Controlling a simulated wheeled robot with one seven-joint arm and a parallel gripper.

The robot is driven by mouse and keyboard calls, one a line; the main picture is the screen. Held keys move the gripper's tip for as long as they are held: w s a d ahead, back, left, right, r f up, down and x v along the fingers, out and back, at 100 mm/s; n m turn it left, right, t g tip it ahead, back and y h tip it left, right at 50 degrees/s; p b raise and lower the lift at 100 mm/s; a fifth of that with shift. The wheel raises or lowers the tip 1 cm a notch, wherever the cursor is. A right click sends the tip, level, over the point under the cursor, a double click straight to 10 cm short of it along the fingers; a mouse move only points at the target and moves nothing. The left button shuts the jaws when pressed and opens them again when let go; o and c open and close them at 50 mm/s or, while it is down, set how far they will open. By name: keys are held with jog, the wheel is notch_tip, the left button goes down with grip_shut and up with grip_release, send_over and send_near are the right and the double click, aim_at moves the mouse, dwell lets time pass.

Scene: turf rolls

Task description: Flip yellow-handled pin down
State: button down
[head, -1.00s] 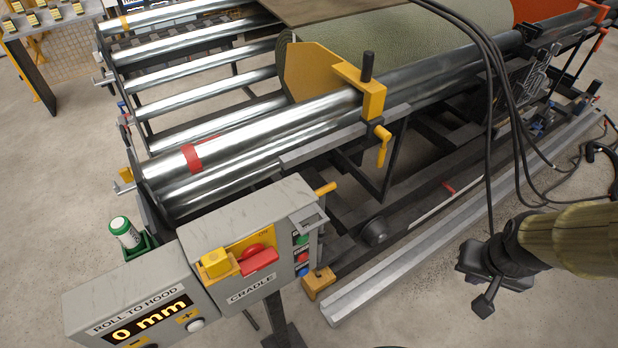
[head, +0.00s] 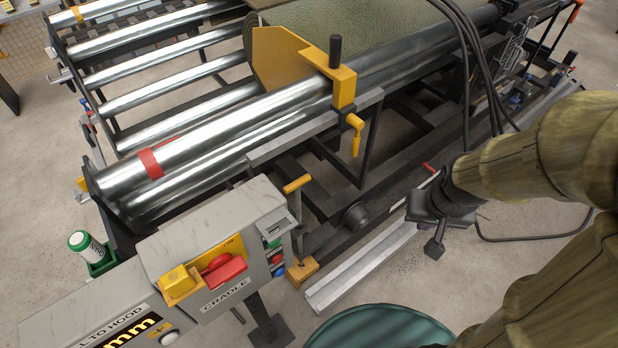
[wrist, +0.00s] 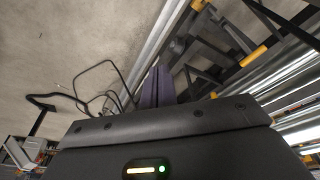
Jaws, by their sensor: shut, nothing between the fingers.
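A yellow handle (head: 355,135) hangs from the yellow clamp block (head: 343,85) on the large front roller; its grip points downward. A second yellow handle (head: 297,184) sticks out sideways beside the cradle control box (head: 225,245). I cannot tell which of the two is the pin. My gripper (head: 434,247) is to the right of both handles and apart from them, in front of the pale metal rail in the head view. In the wrist view its dark fingers (wrist: 158,86) are together with nothing between them. A yellow part (wrist: 253,57) shows to their right there.
A turf roll (head: 365,28) lies behind the steel rollers (head: 210,133). Black hoses (head: 464,75) hang between my arm and the machine. A pale rail (head: 360,268) runs along the floor.

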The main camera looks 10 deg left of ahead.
jog(key=w+a+f+n+t+y, duration=0.1)
jog(key=w+a+f+n+t, duration=0.15)
jog(key=w+a+f, duration=0.35)
jog(key=w+a+f+n+t+y, duration=0.15)
jog(key=w+a+n, duration=0.25)
jog(key=w, duration=0.4)
jog(key=w+a+f+n+y, duration=0.1)
jog(key=a+f+y, duration=0.1)
jog(key=a, duration=0.4)
jog(key=w+a+f+n+y, duration=0.2)
jog(key=a+f+y, duration=0.1)
jog(key=a+y, duration=0.1)
jog(key=shift+w+a+t+b, duration=0.15)
jog(key=shift+a+t+b, duration=0.2)
jog(key=shift+a, duration=0.5)
jog(key=shift+f, duration=0.15)
